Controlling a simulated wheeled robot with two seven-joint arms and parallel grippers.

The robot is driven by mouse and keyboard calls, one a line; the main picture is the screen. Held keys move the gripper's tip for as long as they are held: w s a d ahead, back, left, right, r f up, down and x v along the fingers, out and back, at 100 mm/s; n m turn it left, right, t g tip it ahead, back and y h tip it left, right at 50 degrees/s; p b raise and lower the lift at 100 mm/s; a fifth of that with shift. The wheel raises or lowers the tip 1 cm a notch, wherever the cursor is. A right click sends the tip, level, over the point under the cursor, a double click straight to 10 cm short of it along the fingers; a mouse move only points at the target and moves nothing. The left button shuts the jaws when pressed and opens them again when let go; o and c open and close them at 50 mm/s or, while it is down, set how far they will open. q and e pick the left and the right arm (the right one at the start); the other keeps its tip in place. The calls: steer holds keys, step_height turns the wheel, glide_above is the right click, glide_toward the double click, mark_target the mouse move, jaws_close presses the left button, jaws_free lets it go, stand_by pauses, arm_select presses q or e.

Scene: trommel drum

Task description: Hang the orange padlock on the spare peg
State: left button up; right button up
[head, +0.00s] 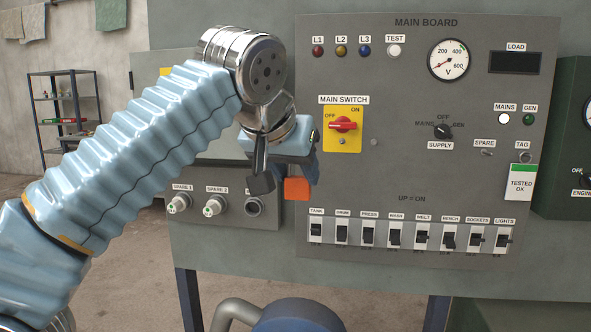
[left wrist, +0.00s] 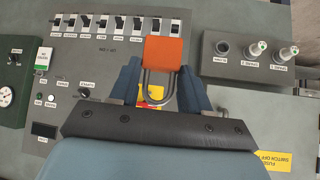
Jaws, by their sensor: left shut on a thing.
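The orange padlock (head: 297,188) hangs in front of the main board, left of its lower middle. My left gripper (head: 287,174) is shut on it. In the left wrist view the padlock (left wrist: 164,53) shows its orange body beyond the fingertips. Its steel shackle lies between the two fingers of the gripper (left wrist: 161,85). The spare peg (head: 487,153) is a small metal stub under the SPARE label, at the right of the board, and is empty. The padlock is well to the left of the peg and lower. My right gripper is not in view.
A white and green tag (head: 521,182) hangs on the TAG peg, right of the spare peg. The yellow main switch (head: 342,128) with its red handle is just right of the gripper. A row of breakers (head: 410,233) runs along the bottom. The board's middle is clear.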

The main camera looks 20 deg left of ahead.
arm_select(q)
steer(key=s+d+b, duration=0.1)
steer(key=s+d, duration=0.1)
steer(key=s, duration=0.7)
steer(key=shift+s, duration=0.2)
stand_by(1.1)
stand_by(1.0)
